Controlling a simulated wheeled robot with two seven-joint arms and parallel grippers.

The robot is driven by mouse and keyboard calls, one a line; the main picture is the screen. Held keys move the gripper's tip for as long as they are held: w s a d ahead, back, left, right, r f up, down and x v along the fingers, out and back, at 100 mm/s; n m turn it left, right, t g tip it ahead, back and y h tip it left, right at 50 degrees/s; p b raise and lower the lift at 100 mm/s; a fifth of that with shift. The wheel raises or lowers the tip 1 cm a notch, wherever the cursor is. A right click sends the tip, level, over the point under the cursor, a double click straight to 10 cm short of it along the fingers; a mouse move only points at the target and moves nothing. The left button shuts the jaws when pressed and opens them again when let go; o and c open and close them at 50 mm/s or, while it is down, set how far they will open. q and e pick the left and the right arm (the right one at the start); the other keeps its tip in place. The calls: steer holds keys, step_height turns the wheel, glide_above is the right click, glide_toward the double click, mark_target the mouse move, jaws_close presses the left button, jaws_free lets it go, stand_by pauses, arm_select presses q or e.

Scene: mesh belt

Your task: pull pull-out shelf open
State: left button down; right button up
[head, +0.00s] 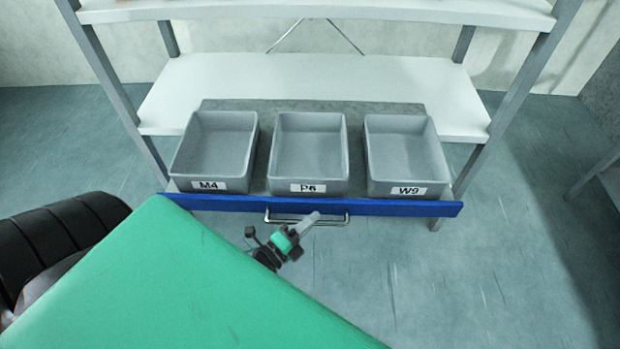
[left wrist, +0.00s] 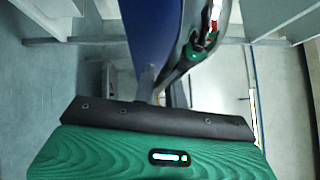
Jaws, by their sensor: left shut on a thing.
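The pull-out shelf is a grey board (head: 258,186) with a blue front panel (head: 400,208). It sticks out past the front edge of the white shelf. A metal bar handle (head: 338,221) runs along the middle of the blue front. My left gripper (head: 307,222) is at this handle, shut on it. In the left wrist view the blue panel (left wrist: 152,30) rises just ahead of the fingers (left wrist: 150,85), and the grip itself is partly hidden. My right gripper is not in view.
Three grey bins stand on the pull-out shelf: M4 (head: 213,150), P6 (head: 308,150) and W9 (head: 403,150). All look empty. The rack's white shelf (head: 310,75) lies behind, between grey posts (head: 530,75).

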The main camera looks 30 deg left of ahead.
arm_select(q)
steer(key=c, duration=1.5)
jaws_free()
steer(key=shift+o, duration=0.2)
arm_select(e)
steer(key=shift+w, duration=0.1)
